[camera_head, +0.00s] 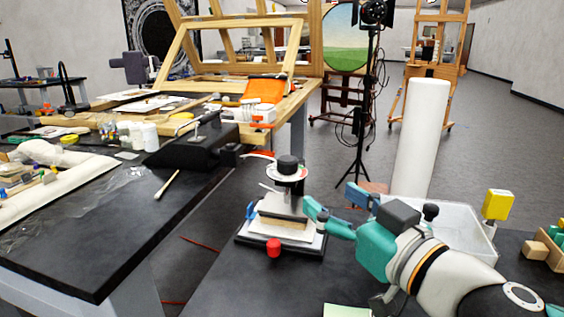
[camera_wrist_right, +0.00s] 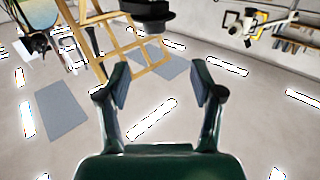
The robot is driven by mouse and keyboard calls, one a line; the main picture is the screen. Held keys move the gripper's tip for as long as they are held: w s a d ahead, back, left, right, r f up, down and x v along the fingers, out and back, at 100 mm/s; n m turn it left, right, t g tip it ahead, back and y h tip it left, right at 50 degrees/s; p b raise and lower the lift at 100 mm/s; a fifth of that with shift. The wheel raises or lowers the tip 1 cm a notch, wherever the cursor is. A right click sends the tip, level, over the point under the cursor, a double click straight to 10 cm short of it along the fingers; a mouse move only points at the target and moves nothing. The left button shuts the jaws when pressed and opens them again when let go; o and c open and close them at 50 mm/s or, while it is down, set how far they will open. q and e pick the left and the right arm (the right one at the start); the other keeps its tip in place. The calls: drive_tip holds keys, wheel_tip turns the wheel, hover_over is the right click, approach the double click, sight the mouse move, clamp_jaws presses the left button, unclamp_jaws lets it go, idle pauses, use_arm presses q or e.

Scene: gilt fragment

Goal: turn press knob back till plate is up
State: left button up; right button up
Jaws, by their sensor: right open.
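The small press stands on the dark bench in the head view, with a black knob (camera_head: 288,164) on top above a white dial (camera_head: 287,173). Its grey plate (camera_head: 284,204) is just above a tan layered block (camera_head: 283,221) on the dark base (camera_head: 257,243); I cannot tell if they touch. My right gripper (camera_head: 332,199) is open, to the right of the press, its fingers pointing left and apart from the knob. In the right wrist view the jaws (camera_wrist_right: 158,88) are spread with nothing between them; a black rounded shape lies beyond, perhaps the knob. My left gripper is not in view.
A red ball-like knob (camera_head: 274,247) and a blue clip (camera_head: 250,211) are at the press's front and left. A white roll (camera_head: 419,140) and a clear tray (camera_head: 450,221) stand behind my right arm. A cluttered black table (camera_head: 95,225) is on the left, across a gap.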

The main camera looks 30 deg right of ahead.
drive_tip(key=b, duration=0.2)
approach(293, 167)
drive_tip(key=w, duration=0.1)
drive_tip(key=shift+h, duration=0.3)
drive_tip(key=w, duration=0.3)
drive_tip(key=w+b, duration=0.1)
drive_tip(key=w, duration=0.5)
drive_tip(key=shift+w+d, duration=0.3)
drive_tip(key=shift+d, duration=0.05)
drive_tip(key=shift+w+r, duration=0.1)
drive_tip(key=shift+w, duration=0.6)
drive_tip(key=shift+d, duration=0.1)
